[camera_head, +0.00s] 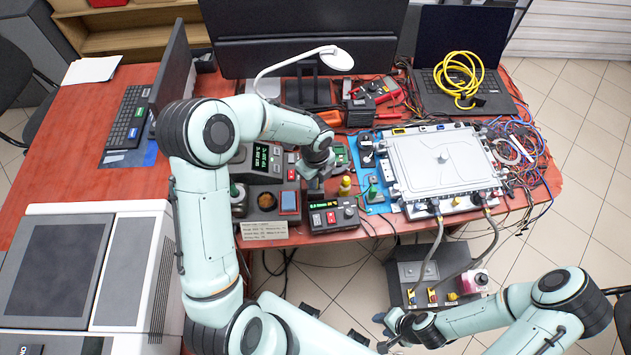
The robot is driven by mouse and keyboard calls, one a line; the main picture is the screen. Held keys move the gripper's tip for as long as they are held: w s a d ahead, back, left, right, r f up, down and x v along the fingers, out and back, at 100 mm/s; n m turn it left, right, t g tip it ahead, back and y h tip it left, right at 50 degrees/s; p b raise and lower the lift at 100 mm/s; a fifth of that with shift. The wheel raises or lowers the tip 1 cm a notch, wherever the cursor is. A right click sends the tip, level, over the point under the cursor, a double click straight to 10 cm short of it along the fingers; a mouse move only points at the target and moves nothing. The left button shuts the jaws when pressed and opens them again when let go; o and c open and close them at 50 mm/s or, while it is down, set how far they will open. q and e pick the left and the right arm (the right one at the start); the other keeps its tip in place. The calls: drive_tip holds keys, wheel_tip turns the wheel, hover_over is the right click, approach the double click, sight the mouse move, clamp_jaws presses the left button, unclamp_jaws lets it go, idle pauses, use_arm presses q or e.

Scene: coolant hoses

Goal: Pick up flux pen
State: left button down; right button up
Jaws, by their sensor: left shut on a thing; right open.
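My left gripper (317,183) is low over the tabletop equipment, between the control station and the blue mat. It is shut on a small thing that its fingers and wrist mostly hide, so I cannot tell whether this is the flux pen. I cannot clearly make out a flux pen elsewhere. A small yellow-topped item (345,184) stands just right of the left gripper. My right gripper (385,332) is open, low in front of the table, below the dark box with hoses.
The red table (75,190) carries a dark control station (262,157), a small meter box (333,217) and a metal cold plate (440,162) on a blue mat. A laptop (460,60) with yellow cable and tangled wires (520,150) fill the right. Hoses run down to a dark box (408,270).

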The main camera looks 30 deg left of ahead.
use_arm(q)
wheel_tip(320, 180, up, 20)
drive_tip(key=p, duration=0.2)
use_arm(e)
drive_tip(key=w+r, duration=0.2)
drive_tip(key=shift+w+r, duration=0.4)
